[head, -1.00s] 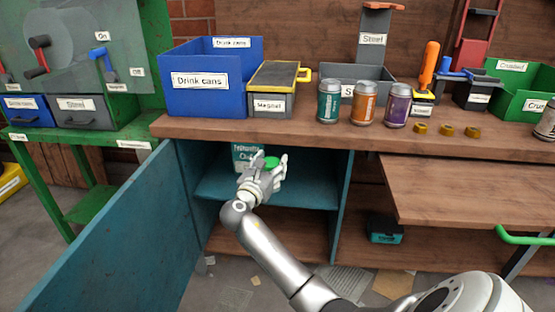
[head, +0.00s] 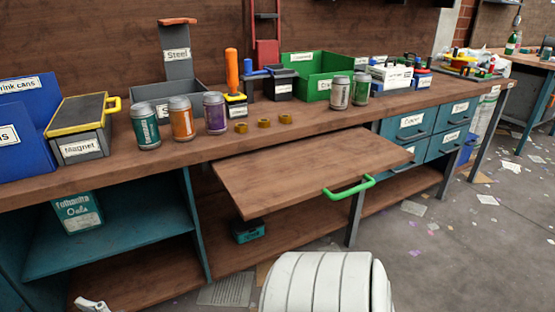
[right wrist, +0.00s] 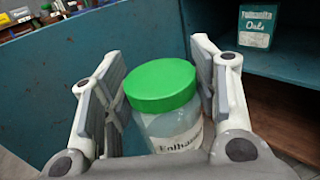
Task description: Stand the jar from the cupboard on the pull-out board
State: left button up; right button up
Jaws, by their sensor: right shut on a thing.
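The jar (right wrist: 172,105) is clear glass with a green lid and a white label, partly readable. My right gripper (right wrist: 160,62) is shut on it, with a finger on each side, in the right wrist view. The jar looks roughly upright there. It does not show in the head view, where only a small white part of what looks like the gripper shows at the bottom left edge. The cupboard (head: 110,235) is open, with a blue shelf. The pull-out board (head: 290,170) is drawn out, bare, with a green handle (head: 348,188). My left gripper is out of view.
A teal oats box (head: 78,213) stands on the cupboard shelf; the right wrist view shows it too (right wrist: 256,28). Several cans, including an orange one (head: 181,120), stand on the workbench above the board. A small teal box (head: 248,231) lies below the board.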

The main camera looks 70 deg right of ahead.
aim_at(279, 172)
jog(key=j+z, duration=0.1)
jog(key=z, duration=1.25)
